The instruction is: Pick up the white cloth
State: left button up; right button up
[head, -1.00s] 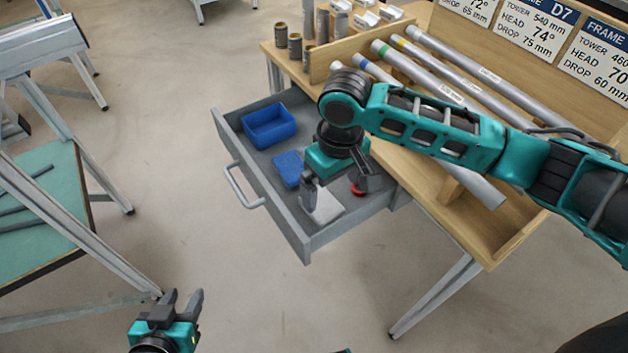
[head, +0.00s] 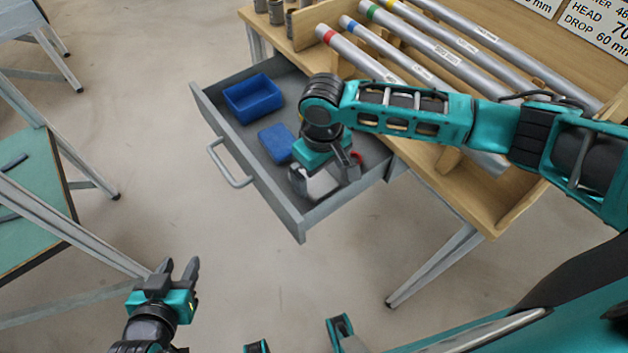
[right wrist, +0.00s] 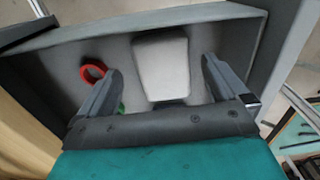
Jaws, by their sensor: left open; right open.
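The white cloth (head: 319,187) lies folded as a small flat block in the front right corner of the open grey drawer (head: 272,205). My right gripper (head: 326,181) is open over it, with a finger to either side. In the right wrist view the cloth (right wrist: 162,66) sits between and a little beyond the open fingers (right wrist: 162,77). I see no finger touching it, and its near end is close to the palm's edge. My left gripper (head: 180,268) is open and empty, low over the floor at the left.
The drawer also holds a blue tray (head: 253,97), a blue block (head: 276,143) and a red ring-like item (right wrist: 92,72) beside my right finger. A bit of green (right wrist: 121,109) shows by that finger. The wooden bench (head: 468,206) with several tubes stands behind.

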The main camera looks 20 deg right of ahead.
aim_at(320, 185)
notch_tip(320, 185, down, 3)
jog(key=shift+s+f, duration=0.1)
jog(key=shift+f, duration=0.05)
pick_arm(q)
jog(key=shift+w+d, duration=0.15)
jog(key=shift+w, duration=0.15)
pick_arm(e)
jog(key=shift+c, duration=0.2)
jog(key=c, duration=1)
jog(key=shift+r, duration=0.2)
pick_arm(q)
jog(key=r+p, duration=0.2)
jog(key=s+a+p, duration=0.1)
jog(key=p, duration=0.1)
jog(key=shift+r, duration=0.4)
pick_arm(e)
notch_tip(320, 185, up, 20)
jog(key=shift+f, duration=0.15)
